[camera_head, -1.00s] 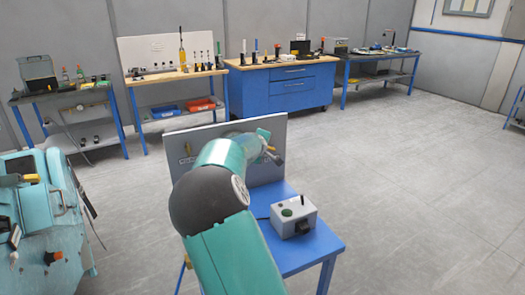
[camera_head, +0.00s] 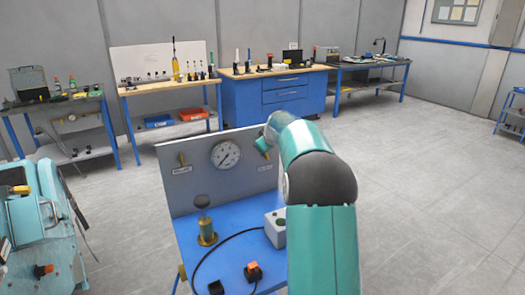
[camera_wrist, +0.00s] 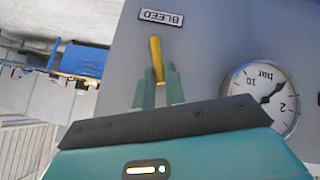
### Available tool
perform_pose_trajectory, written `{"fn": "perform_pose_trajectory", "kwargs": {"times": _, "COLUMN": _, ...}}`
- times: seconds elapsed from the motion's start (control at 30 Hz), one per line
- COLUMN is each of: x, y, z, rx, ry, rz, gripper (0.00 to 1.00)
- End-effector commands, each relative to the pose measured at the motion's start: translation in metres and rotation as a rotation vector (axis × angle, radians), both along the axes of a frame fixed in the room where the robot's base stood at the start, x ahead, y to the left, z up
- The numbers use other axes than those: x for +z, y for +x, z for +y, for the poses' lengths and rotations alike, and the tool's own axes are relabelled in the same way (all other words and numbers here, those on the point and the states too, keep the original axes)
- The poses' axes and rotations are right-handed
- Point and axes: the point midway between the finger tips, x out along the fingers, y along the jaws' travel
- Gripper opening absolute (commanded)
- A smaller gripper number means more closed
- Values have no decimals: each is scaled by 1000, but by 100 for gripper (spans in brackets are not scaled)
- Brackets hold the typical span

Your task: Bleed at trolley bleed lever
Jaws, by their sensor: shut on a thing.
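The yellow bleed lever (camera_wrist: 156,55) sticks out of the grey panel (camera_wrist: 215,40) beside an upside-down BLEED label (camera_wrist: 161,18) in the wrist view. My gripper (camera_wrist: 159,88) has its two teal fingers closed on either side of the lever, shut on it. In the head view my gripper (camera_head: 263,146) is at the right end of the panel, mostly hidden behind my arm. The pressure gauge (camera_head: 226,155) is left of it, and also shows at the right of the wrist view (camera_wrist: 262,95). A second brass lever (camera_head: 182,160) is at the panel's left.
The blue trolley top (camera_head: 225,265) carries a brass fitting with a dark knob (camera_head: 205,220), an orange-topped switch (camera_head: 253,270) with a black cable, and a grey box (camera_head: 274,228) partly behind my arm. A teal machine (camera_head: 40,225) stands left.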

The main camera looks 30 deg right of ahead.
Motion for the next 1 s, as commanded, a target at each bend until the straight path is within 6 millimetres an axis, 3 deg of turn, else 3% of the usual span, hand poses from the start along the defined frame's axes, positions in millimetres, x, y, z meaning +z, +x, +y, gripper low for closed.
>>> {"fn": "perform_pose_trajectory", "kwargs": {"times": 0.4, "x": 4, "y": -1, "z": -20, "rx": -3, "ry": 287, "rz": -42, "gripper": 0}}
{"fn": "perform_pose_trajectory", "kwargs": {"times": 1.0, "x": 3, "y": -2, "z": -23, "rx": -2, "ry": 369, "rz": -48, "gripper": 0}}
